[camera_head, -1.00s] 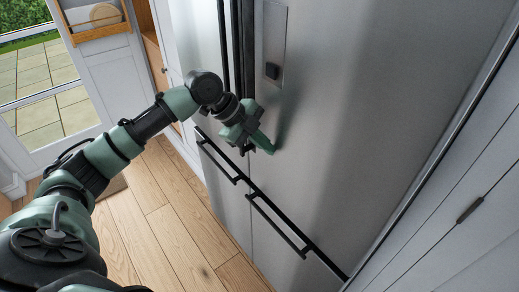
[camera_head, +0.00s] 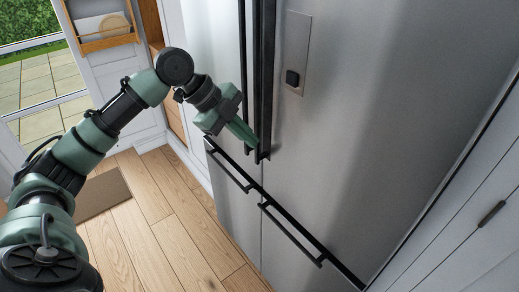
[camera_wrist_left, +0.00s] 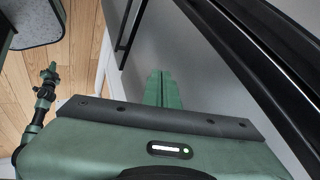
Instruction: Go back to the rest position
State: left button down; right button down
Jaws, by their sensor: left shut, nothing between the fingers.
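My left gripper (camera_head: 254,143) is in the middle of the head view, in front of a tall steel fridge (camera_head: 350,120). Its green fingers are together and empty, close to the lower ends of the black vertical door handles (camera_head: 264,80). In the left wrist view the closed fingers (camera_wrist_left: 162,76) point toward the grey fridge front, with a dark handle at the right. I cannot tell if the fingers touch the fridge. The fridge doors look shut. My right gripper does not show.
Two black drawer handles (camera_head: 290,235) stick out low on the fridge. A door rack (camera_head: 104,38) holding a round board hangs on a white door at the upper left. A brown mat (camera_head: 102,194) lies on the wooden floor, which is otherwise clear. White cabinets (camera_head: 470,235) stand at the right.

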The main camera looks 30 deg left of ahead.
pick_arm(q)
jog(key=s+d+f+n+y, duration=0.1)
jog(key=s+d+f+n, duration=0.3)
jog(key=f, duration=0.7)
jog(key=s+d+f+n+y, duration=0.1)
jog(key=s+d+f+n, duration=0.1)
jog(key=s+d+f, duration=0.6)
jog(key=s+f+n+y, duration=0.1)
jog(key=s+f+n, duration=0.3)
jog(key=f+n, duration=0.25)
jog(key=s+a+f+n+y, duration=0.2)
jog(key=s+a+n+y, duration=0.1)
jog(key=s+n, duration=0.4)
jog(key=s+f+m+g, duration=0.1)
jog(key=s+f+g, duration=0.15)
jog(key=f, duration=2.25)
jog(key=s+a+f, duration=0.3)
jog(key=s+f, duration=1.4)
jog(key=shift+s+a+g, duration=0.2)
jog(key=shift+s+g, duration=0.15)
